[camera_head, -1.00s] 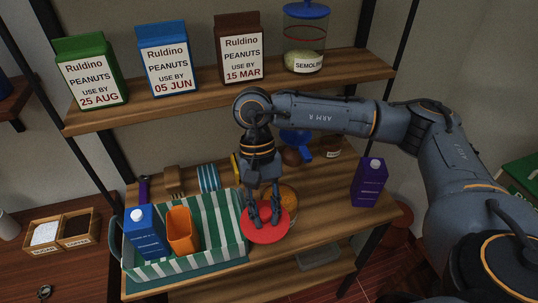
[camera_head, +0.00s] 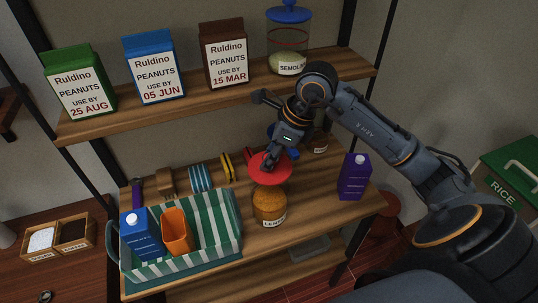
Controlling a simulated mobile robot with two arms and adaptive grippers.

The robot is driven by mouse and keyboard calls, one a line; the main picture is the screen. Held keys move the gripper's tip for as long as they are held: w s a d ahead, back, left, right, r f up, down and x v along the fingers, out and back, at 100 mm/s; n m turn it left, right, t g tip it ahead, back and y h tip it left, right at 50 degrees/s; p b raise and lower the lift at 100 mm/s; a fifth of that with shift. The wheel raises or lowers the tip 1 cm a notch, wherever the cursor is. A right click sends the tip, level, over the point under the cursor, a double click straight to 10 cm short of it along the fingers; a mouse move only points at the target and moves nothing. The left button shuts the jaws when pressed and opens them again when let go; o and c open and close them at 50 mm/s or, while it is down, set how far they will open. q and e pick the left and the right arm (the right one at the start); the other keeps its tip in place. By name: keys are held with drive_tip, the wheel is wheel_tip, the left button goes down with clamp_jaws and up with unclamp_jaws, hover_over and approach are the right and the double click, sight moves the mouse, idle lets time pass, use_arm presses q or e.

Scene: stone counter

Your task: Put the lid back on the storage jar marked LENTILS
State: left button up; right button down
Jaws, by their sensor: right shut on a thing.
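The jar marked LENTILS (camera_head: 270,208) stands upright on the lower wooden shelf, right of the striped basket. Its label is partly readable and its contents are orange-brown. My right gripper (camera_head: 270,163) is shut on the red lid (camera_head: 268,174), seemingly by its top. The lid appears just above and slightly behind the jar's mouth and hides the far part of its rim. I cannot tell whether lid and jar touch. My left gripper is not in view.
A purple carton (camera_head: 353,178) stands right of the jar. The upper shelf (camera_head: 190,101) bears several cartons and a SEMOLINA jar (camera_head: 288,45).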

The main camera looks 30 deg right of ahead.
drive_tip(key=shift+f+b, duration=2.3)
drive_tip(key=shift+f, duration=0.95)
drive_tip(key=shift+b, duration=0.45)
drive_tip(key=shift+f+b, duration=0.1)
drive_tip(key=shift+b, duration=0.55)
idle(0.4)
drive_tip(key=c, duration=0.5)
unclamp_jaws()
